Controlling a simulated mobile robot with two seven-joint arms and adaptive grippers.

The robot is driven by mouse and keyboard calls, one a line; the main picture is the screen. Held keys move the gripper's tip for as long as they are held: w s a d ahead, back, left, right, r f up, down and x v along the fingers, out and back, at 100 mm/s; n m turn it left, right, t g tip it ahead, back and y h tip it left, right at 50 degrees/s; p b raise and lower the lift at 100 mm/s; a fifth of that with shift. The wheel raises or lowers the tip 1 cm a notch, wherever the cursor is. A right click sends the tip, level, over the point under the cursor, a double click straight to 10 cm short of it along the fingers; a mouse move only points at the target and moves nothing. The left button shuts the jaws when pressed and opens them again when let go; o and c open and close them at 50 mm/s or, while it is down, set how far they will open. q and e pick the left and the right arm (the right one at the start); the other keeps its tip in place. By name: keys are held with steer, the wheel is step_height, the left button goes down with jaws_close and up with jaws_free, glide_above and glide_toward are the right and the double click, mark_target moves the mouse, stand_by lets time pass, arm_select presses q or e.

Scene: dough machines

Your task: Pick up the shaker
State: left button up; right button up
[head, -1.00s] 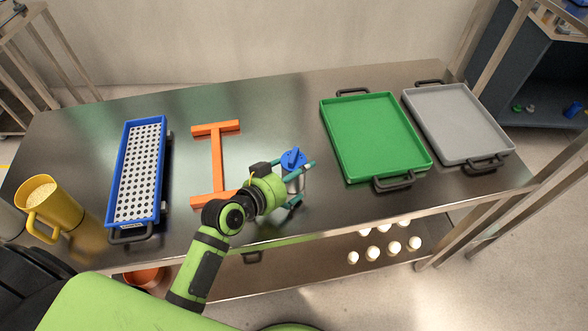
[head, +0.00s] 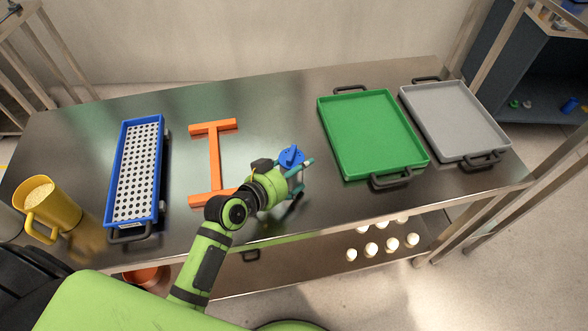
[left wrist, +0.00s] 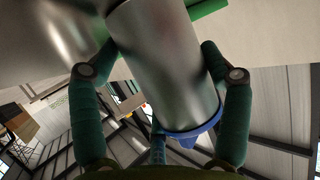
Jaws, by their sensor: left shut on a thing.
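The shaker (head: 291,158) has a blue lid and a metal body, and stands upright near the front middle of the steel table. In the left wrist view its silver cylinder (left wrist: 165,65) fills the space between the fingers, with the blue lid rim below. My left gripper (head: 300,179) is shut on the shaker's body, its teal fingers on both sides. Much of the body is hidden by the gripper in the head view. I cannot tell whether the base touches the table. My right gripper is not in view.
A green tray (head: 340,166) and a grey tray (head: 455,157) lie to the right. An orange H-shaped frame (head: 214,160) and a blue-rimmed perforated tray (head: 117,171) lie to the left. A yellow jug (head: 67,219) with pale contents stands at the far left. The back middle is clear.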

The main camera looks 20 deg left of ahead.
mark_target(289, 162)
arm_select(q)
step_height(289, 162, up, 5)
steer(key=p, duration=0.4)
steer(key=shift+f, duration=0.15)
steer(key=s+d+r+p, duration=0.3)
steer(key=d+r+p, duration=0.3)
steer(key=d, duration=0.5)
steer(key=shift+d+p, duration=0.2)
steer(key=shift+p, duration=0.95)
steer(key=shift+r, duration=0.1)
